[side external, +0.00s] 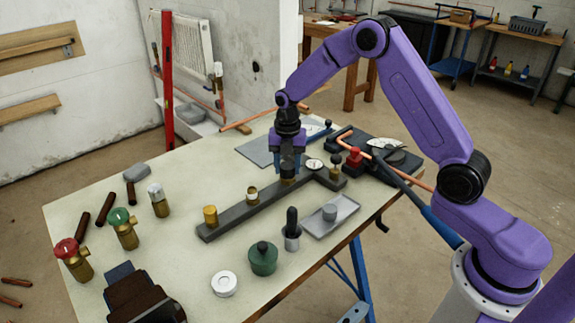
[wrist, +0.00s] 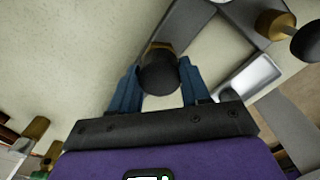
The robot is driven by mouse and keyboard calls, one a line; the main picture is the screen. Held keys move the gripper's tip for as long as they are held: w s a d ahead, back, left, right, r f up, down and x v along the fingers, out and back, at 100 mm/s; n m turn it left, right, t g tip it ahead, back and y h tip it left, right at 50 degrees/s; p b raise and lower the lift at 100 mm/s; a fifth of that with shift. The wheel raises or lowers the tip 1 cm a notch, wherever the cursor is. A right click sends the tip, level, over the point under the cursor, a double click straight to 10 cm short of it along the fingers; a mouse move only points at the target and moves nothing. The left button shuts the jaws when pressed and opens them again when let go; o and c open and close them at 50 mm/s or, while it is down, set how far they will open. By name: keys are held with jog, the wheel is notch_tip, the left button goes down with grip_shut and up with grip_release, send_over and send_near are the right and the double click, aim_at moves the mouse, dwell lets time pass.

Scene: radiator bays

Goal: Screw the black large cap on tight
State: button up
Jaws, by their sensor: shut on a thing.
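The black large cap (wrist: 159,76) is a dark round piece between the two blue fingers of my gripper (wrist: 158,88) in the wrist view. My gripper is shut on it. A brass fitting (wrist: 164,46) shows just beyond the cap. In the side view my gripper (side external: 288,170) points straight down over the grey bar (side external: 228,221), with the brass fitting (side external: 288,181) right below the fingertips. The cap looks upright and in line with that fitting. The fingers mostly hide it in the side view, and I cannot tell how far it is threaded.
On the same bar stand a brass cap (side external: 210,214), a white-topped stub (side external: 252,194) and a gauge (side external: 314,165). Red-handled (side external: 66,250) and green-handled valves stand left.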

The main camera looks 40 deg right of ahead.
jog(key=m, duration=0.5)
jog(key=shift+m, duration=0.4)
jog(key=m, duration=0.5)
jog(key=shift+m, duration=0.4)
jog(key=m, duration=0.5)
jog(key=shift+m, duration=0.4)
jog(key=m, duration=0.5)
jog(key=o, duration=1)
